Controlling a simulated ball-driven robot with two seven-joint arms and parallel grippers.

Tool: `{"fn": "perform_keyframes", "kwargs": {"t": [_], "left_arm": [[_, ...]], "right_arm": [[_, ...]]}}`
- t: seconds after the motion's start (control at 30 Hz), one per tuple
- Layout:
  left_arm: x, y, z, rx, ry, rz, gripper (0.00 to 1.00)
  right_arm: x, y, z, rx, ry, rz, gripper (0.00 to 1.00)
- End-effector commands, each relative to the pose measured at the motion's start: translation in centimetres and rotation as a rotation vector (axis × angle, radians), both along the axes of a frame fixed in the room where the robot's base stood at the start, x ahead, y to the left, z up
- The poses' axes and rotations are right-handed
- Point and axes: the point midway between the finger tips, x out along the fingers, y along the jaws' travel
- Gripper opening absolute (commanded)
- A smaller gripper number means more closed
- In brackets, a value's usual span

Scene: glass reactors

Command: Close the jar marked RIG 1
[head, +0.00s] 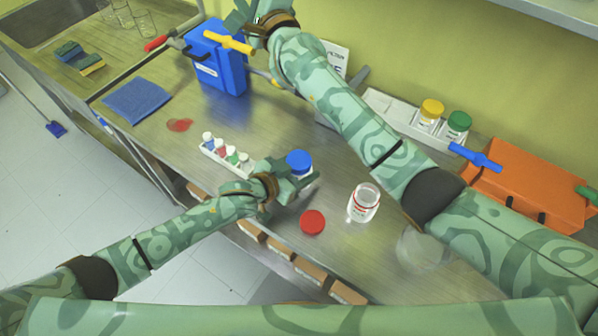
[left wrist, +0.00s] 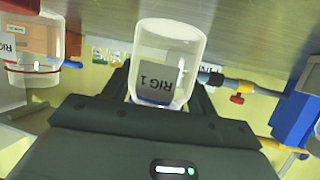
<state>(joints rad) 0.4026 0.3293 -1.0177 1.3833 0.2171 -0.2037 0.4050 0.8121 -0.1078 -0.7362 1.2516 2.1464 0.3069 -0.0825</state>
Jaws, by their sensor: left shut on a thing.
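The jar marked RIG 1 (left wrist: 167,60) is clear glass with a grey label, and it shows upside down in the left wrist view. A blue lid (head: 299,160) is at its mouth; whether it is fully seated I cannot tell. My left gripper (head: 292,184) is shut at the jar's lid end, with its fingers on both sides; the blue lid (left wrist: 158,103) shows between them in the left wrist view. The fingers hide part of the jar in the head view. My right gripper (head: 243,18) is far back by the blue box; its fingers are unclear.
An open glass jar (head: 363,204) with a red ring stands to the right, and a red lid (head: 312,222) lies in front of it. A rack of small vials (head: 226,156) is to the left. A blue box (head: 217,62) and an orange case (head: 530,185) stand farther back.

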Motion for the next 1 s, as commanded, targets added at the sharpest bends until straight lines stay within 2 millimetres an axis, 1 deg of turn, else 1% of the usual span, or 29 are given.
{"fn": "perform_keyframes", "kwargs": {"t": [0.03, 0.07, 0.1, 0.17, 0.2, 0.27, 0.3, 0.33, 0.37, 0.4, 0.43, 0.53, 0.57, 0.6, 0.63, 0.67, 0.7, 0.73, 0.77, 0.8, 0.87, 0.9, 1.0], "left_arm": [[0.0, 0.0, 0.0, 0.0, 0.0, 0.0, 0.0], [0.0, 0.0, 0.0, 0.0, 0.0, 0.0, 0.0], [0.0, 0.0, 0.0, 0.0, 0.0, 0.0, 0.0], [0.0, 0.0, 0.0, 0.0, 0.0, 0.0, 0.0], [0.0, 0.0, 0.0, 0.0, 0.0, 0.0, 0.0], [0.0, 0.0, 0.0, 0.0, 0.0, 0.0, 0.0], [0.0, 0.0, 0.0, 0.0, 0.0, 0.0, 0.0], [0.0, 0.0, 0.0, 0.0, 0.0, 0.0, 0.0], [0.0, 0.0, 0.0, 0.0, 0.0, 0.0, 0.0], [0.0, 0.0, 0.0, 0.0, 0.0, 0.0, 0.0], [0.0, 0.0, 0.0, 0.0, 0.0, 0.0, 0.0], [0.0, 0.0, 0.0, 0.0, 0.0, 0.0, 0.0], [0.0, 0.0, 0.0, 0.0, 0.0, 0.0, 0.0], [0.0, 0.0, 0.0, 0.0, 0.0, 0.0, 0.0], [0.0, 0.0, 0.0, 0.0, 0.0, 0.0, 0.0], [0.0, 0.0, 0.0, 0.0, 0.0, 0.0, 0.0], [0.0, 0.0, 0.0, 0.0, 0.0, 0.0, 0.0], [0.0, 0.0, 0.0, 0.0, 0.0, 0.0, 0.0], [0.0, 0.0, 0.0, 0.0, 0.0, 0.0, 0.0], [0.0, 0.0, 0.0, 0.0, 0.0, 0.0, 0.0], [0.0, 0.0, 0.0, 0.0, 0.0, 0.0, 0.0], [0.0, 0.0, 0.0, 0.0, 0.0, 0.0, 0.0], [0.0, 0.0, 0.0, 0.0, 0.0, 0.0, 0.0]], "right_arm": [[-1.2, 1.6, 0.8, -0.104, -0.112, 0.066, 0.7], [-2.2, 2.6, 1.2, -0.174, -0.189, 0.111, 0.7], [-3.6, 4.0, 1.4, -0.269, -0.29, 0.17, 0.7], [-5.7, 5.8, 1.3, -0.411, -0.444, 0.258, 0.7], [-7.2, 6.9, 0.9, -0.505, -0.545, 0.317, 0.7], [-9.5, 8.3, -0.2, -0.644, -0.697, 0.407, 0.7], [-11.0, 9.0, -1.2, -0.737, -0.799, 0.47, 0.7], [-12.0, 9.4, -2.1, -0.806, -0.875, 0.516, 0.7], [-13.0, 9.7, -3.1, -0.874, -0.95, 0.563, 0.7], [-14.3, 9.9, -4.5, -0.963, -1.05, 0.631, 0.7], [-15.2, 9.9, -5.7, -1.03, -1.126, 0.681, 0.7], [-17.6, 8.9, -9.9, -1.243, -1.371, 0.862, 0.7], [-18.1, 8.4, -11.2, -1.303, -1.442, 0.919, 0.7], [-18.6, 7.5, -12.9, -1.379, -1.535, 1.0, 0.7], [-18.9, 6.6, -14.1, -1.434, -1.601, 1.061, 0.7], [-19.1, 5.7, -15.3, -1.486, -1.668, 1.125, 0.7], [-19.2, 4.3, -16.7, -1.553, -1.752, 1.213, 0.7], [-19.1, 3.3, -17.7, -1.597, -1.81, 1.281, 0.7], [-19.1, 2.1, -18.6, -1.638, -1.868, 1.349, 0.7], [-18.8, 0.6, -19.6, -1.688, -1.936, 1.442, 0.7], [-18.4, -1.6, -20.7, -1.748, -2.026, 1.576, 0.7], [-18.1, -3.0, -21.2, 1.714, 2.003, -1.601, 0.7], [-17.2, -5.9, -22.0, 1.564, 1.858, -1.582, 0.7]]}}
